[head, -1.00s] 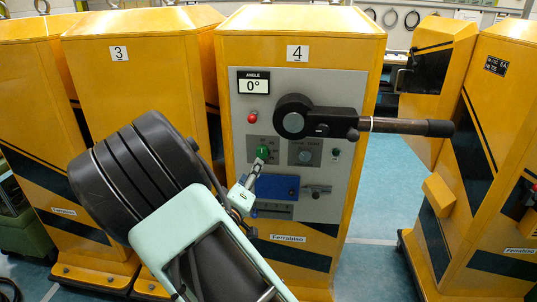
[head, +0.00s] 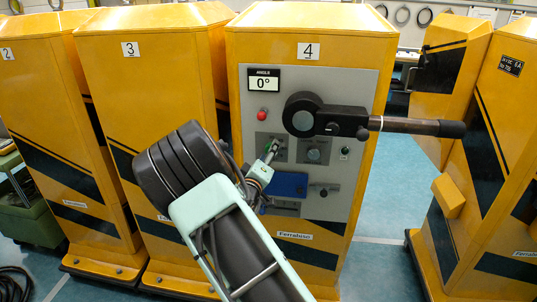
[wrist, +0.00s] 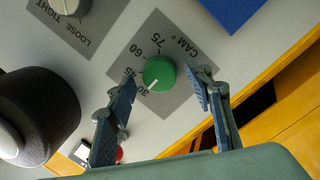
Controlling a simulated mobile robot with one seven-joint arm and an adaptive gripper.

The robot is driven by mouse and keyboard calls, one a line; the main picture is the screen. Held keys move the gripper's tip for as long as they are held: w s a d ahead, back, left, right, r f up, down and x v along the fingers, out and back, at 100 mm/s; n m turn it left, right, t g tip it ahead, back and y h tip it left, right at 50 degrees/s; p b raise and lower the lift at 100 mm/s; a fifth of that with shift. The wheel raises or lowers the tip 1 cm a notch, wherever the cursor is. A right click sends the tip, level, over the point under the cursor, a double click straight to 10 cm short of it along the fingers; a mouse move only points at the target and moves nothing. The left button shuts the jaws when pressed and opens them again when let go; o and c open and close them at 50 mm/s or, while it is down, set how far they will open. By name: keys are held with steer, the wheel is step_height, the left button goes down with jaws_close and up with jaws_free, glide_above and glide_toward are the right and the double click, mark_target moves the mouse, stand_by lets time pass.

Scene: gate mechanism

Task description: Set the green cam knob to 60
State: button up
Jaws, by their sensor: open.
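The green cam knob (wrist: 158,72) sits on a grey CAM plate (wrist: 186,58) in the wrist view. Its white mark points down-left, close to the 30; 45, 60 and 75 also show, 45 partly behind a finger. My gripper (wrist: 163,80) is open, one finger on each side of the knob, with a gap on the right. I cannot tell whether the left finger touches it, or how deep the fingertips reach. In the head view my gripper (head: 270,153) is at the panel and mostly hides the knob.
A black lever (head: 400,124) sticks out to the right above the knob. A red button (head: 263,115), a LOOSE/TIGHT knob (head: 313,155) and a blue block (head: 288,186) are close by. The angle display (head: 264,80) reads 0°.

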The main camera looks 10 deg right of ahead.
steer(key=c, duration=1.2)
steer(key=shift+o, duration=0.2)
steer(key=shift+m+b, duration=0.4)
steer(key=m+y+b, duration=0.1)
steer(key=m+b, duration=0.6)
steer(key=b, duration=0.1)
steer(key=m+y+b, duration=0.1)
steer(key=m+b, duration=0.7)
steer(key=shift+d+r+m+g, duration=0.1)
steer(key=shift+d+m+g, duration=0.1)
steer(key=shift+m+g, duration=0.1)
steer(key=shift+r+b, duration=0.1)
steer(key=shift+b, duration=0.25)
